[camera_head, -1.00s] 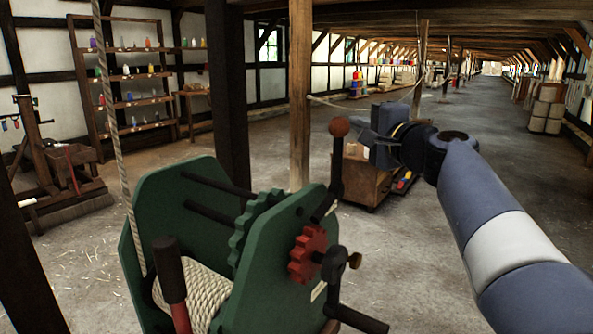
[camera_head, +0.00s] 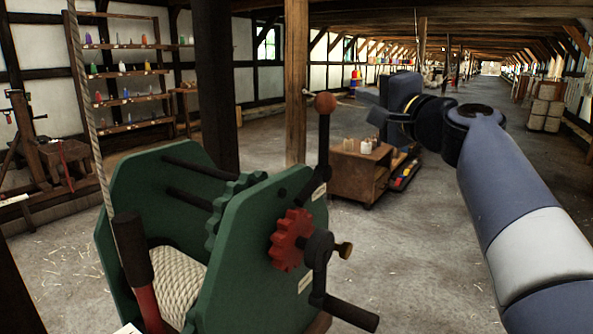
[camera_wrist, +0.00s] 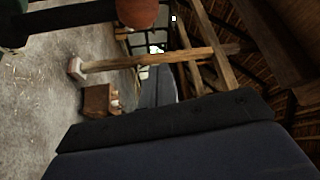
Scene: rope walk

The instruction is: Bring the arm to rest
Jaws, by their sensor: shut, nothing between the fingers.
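My gripper (camera_head: 374,106) is in the upper middle of the head view, at the end of my raised blue-grey arm. It is shut and empty, pointing left, apart from anything I can see. In the picture it lies just right of a lever with a brown ball knob (camera_head: 325,103). That lever stands on a green winch (camera_head: 245,262) with a red gear, a crank and a drum of rope. In the wrist view, a dark edge and a blue-grey surface of my own fill the bottom. A brown ball (camera_wrist: 138,12) shows at its top.
A wooden post (camera_head: 296,80) and a darker post (camera_head: 216,90) stand behind the winch. A wooden trolley (camera_head: 350,175) stands beyond my gripper. Shelves with coloured bottles (camera_head: 127,70) line the left wall. Open floor (camera_head: 420,260) lies right of the winch.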

